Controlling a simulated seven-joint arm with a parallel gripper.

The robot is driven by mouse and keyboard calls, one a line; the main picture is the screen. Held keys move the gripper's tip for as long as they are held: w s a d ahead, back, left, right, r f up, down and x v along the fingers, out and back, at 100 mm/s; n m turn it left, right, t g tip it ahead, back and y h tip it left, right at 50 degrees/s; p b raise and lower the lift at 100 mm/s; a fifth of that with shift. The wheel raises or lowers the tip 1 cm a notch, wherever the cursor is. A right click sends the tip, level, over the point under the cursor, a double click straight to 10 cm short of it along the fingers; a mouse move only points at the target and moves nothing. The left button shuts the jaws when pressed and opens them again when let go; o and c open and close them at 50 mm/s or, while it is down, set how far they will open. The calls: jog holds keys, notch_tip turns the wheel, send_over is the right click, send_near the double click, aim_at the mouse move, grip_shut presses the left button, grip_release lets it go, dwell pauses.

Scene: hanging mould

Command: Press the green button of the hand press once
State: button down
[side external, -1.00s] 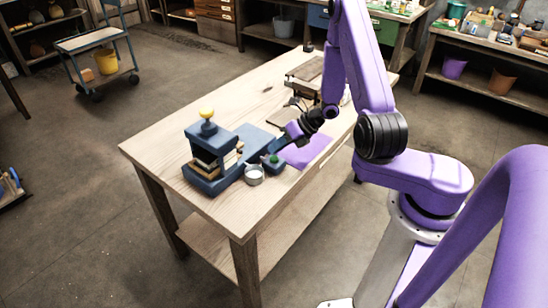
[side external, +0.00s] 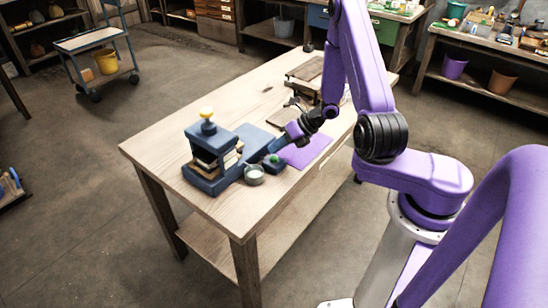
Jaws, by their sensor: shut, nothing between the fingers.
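The hand press (side external: 213,160) is dark blue with a yellow knob (side external: 207,112) on top, at the near left of the wooden table. Its green button (side external: 273,158) sits on a small blue box (side external: 262,175) at the right of the press. My gripper (side external: 276,148) is shut and empty, with its tip close above and behind the green button. A small gap seems to show, but I cannot tell for sure whether they touch.
A small grey metal cup (side external: 254,175) stands just in front of the button box. A purple mat (side external: 306,152) lies to the right, under my arm. Dark equipment (side external: 303,82) stands at the table's far end. The table's left middle (side external: 215,105) is bare.

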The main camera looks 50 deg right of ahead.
aim_at(277, 158)
jog(key=shift+f, duration=0.1)
dwell(0.6)
jog(key=shift+f, duration=0.35)
jog(key=shift+f, duration=0.5)
dwell(0.8)
dwell(0.3)
jog(key=shift+r, duration=0.95)
jog(key=shift+r, duration=2.5)
